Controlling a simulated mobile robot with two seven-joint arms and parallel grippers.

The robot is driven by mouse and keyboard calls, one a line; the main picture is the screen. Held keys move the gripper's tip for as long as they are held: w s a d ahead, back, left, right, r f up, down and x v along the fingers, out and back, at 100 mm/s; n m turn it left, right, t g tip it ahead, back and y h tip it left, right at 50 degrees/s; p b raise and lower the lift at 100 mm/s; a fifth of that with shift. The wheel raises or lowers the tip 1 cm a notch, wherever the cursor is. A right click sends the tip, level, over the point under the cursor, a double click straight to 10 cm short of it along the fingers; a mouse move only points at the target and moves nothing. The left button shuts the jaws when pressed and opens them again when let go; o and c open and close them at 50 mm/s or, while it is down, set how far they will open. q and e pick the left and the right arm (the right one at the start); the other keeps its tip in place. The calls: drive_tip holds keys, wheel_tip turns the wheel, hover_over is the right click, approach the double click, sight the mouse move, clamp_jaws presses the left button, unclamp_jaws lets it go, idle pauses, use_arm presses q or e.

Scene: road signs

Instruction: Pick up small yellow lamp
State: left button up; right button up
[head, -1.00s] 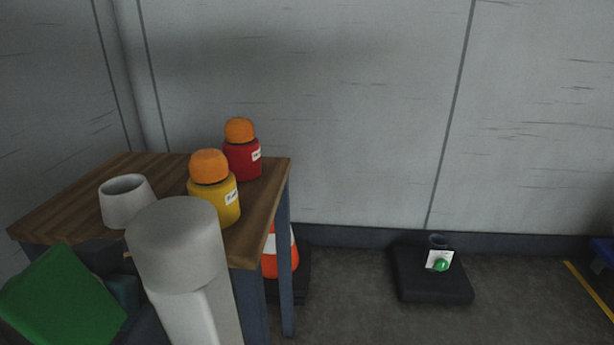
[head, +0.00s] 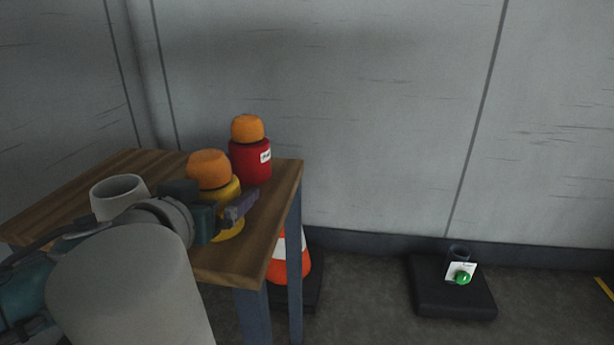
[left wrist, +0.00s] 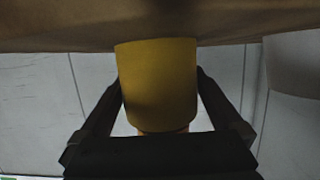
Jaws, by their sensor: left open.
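The small yellow lamp (head: 213,172) has an orange dome and a yellow base and stands upright on the wooden table. My left gripper (head: 232,212) is at the lamp's base and hides part of it. In the left wrist view the lamp's yellow body (left wrist: 157,82) lies between the two dark fingers of the open left gripper (left wrist: 158,85), one on each side. That view is upside down, with the table top along the upper edge. Whether the fingers touch the lamp is not clear. My right gripper is not in view.
A red lamp (head: 250,162) with an orange dome stands just behind and right of the yellow one. A white cup (head: 117,194) is on the table (head: 278,190) at left. An orange-and-white cone (head: 300,262) and a black block (head: 452,290) are on the floor.

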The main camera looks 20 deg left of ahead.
use_arm(q)
drive_tip(key=shift+x, duration=0.85)
drive_tip(key=shift+c, duration=0.2)
drive_tip(key=c, duration=1.3)
